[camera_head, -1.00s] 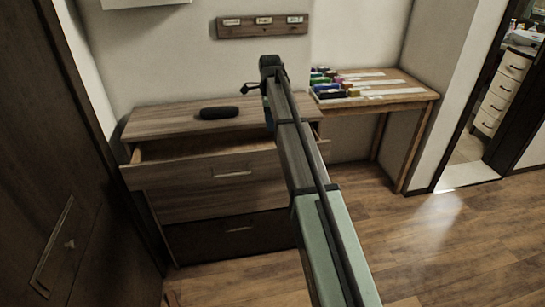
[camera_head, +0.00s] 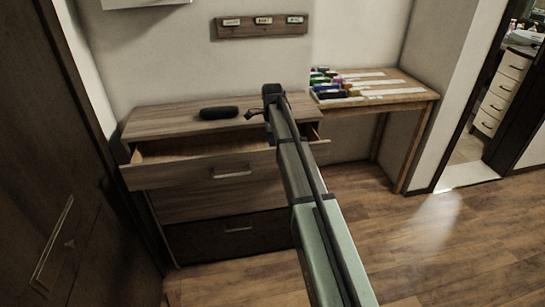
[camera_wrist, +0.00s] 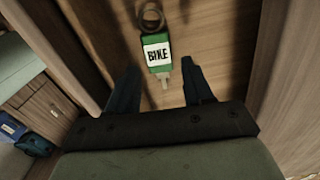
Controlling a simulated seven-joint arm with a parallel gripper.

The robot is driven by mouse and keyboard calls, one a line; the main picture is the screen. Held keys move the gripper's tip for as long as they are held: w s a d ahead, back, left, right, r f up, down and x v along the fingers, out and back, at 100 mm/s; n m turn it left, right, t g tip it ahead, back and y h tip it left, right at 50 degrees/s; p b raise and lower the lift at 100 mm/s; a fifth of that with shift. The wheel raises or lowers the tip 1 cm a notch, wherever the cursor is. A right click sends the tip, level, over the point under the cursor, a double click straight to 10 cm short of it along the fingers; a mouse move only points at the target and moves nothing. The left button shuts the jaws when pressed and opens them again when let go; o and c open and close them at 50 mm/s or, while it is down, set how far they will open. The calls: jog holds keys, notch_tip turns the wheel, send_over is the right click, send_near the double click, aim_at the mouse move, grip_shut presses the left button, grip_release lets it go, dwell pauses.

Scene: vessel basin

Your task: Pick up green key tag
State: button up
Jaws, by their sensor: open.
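The green key tag (camera_wrist: 157,67) shows in the wrist view, with a white label reading "BIKE". A dark ring is at its far end and a small pale piece, probably a key, at its near end. It lies on the wooden floor of the open drawer (camera_head: 200,149). My gripper (camera_wrist: 158,82) is open and empty in the wrist view, with its two dark fingers on either side of the tag's near end. I cannot tell the height between fingers and tag. In the head view the tag is hidden, and my arm reaches over the drawer's right part.
A dark oblong case (camera_head: 219,113) lies on the dresser top (camera_head: 165,120). A side table (camera_head: 410,92) on the right holds several coloured items and white strips. A labelled wall rack (camera_head: 262,26) hangs above. The drawer walls stand close around my gripper.

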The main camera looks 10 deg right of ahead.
notch_tip(320, 180, down, 4)
jog(key=shift+s+f, duration=0.1)
jog(key=shift+c, duration=0.2)
jog(key=c, duration=0.8)
